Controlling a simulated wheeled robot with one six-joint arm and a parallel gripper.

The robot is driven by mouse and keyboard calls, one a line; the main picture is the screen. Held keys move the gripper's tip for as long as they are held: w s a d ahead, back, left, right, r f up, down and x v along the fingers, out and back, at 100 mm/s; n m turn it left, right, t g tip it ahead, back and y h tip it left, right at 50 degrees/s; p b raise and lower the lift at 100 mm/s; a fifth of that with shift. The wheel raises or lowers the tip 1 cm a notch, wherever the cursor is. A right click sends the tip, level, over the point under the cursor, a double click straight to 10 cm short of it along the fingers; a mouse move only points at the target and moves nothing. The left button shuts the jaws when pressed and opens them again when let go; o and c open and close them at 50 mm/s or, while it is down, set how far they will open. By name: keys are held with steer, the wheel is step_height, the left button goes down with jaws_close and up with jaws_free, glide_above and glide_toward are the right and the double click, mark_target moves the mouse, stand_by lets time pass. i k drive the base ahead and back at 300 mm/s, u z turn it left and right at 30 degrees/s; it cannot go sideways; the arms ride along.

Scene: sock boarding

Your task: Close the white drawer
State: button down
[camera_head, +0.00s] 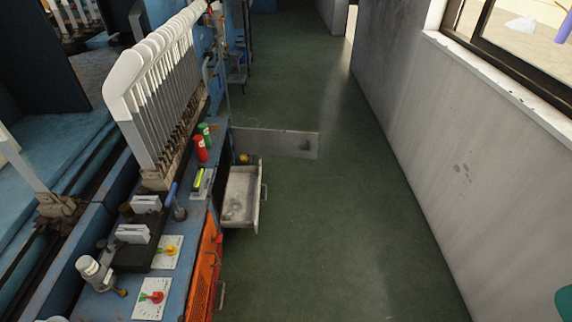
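The white drawer (240,197) is pulled out from the right side of the blue machine, left of the picture's middle. Its tray is pale and looks mostly empty, with some dark marks inside. A handle (264,193) shows on its right-hand front. My gripper is not in view.
The blue machine (195,215) carries a row of white boards (150,90), red and green cylinders (201,148) and dials (153,297). A grey panel (275,142) juts into the aisle behind the drawer. An orange panel (207,270) is nearer. The green floor (330,240) is clear up to the grey wall (450,160).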

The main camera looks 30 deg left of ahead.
mark_target(242, 199)
steer(key=i, duration=1.8)
steer(key=u, duration=1.1)
steer(key=i, duration=0.65)
steer(key=u, duration=0.6)
